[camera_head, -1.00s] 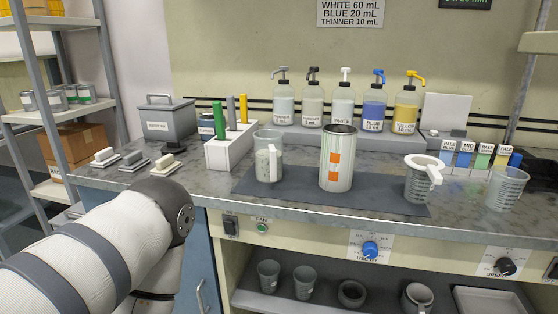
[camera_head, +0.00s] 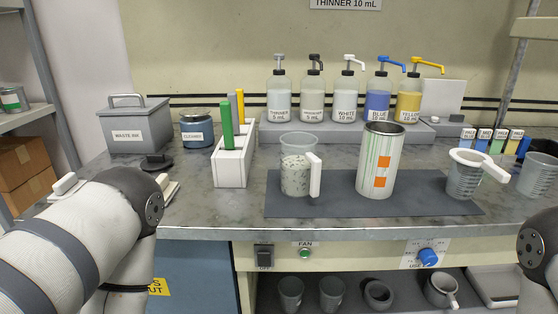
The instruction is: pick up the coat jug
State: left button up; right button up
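Several vessels stand on the dark mat (camera_head: 340,207) on the bench; no label reading "coat" is legible. A speckled jug with a white handle (camera_head: 296,175) stands at the mat's left, with a clear cup rim (camera_head: 298,142) showing above or behind it. A tall striped can with orange patches (camera_head: 379,165) stands at its middle. A grey measuring jug topped by a white ring with a handle (camera_head: 464,178) stands at the right. My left arm's links show at lower left and a piece of my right arm at the right edge. Neither gripper is in view.
Pump bottles (camera_head: 345,97) stand on a grey riser behind the mat. A white holder with coloured sticks (camera_head: 231,165), a waste-ink box (camera_head: 136,127) and a cleaner jar (camera_head: 196,130) are at left. A clear beaker (camera_head: 538,175) is at right. Cups (camera_head: 331,293) sit on the lower shelf.

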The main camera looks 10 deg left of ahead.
aim_at(300, 166)
jog(key=i+j+z, duration=0.15)
jog(key=j, duration=0.6)
jog(key=j+z, duration=0.15)
jog(key=j, duration=0.6)
jog(key=i+l, duration=0.25)
jog(key=i+z, duration=0.05)
jog(key=i, duration=0.05)
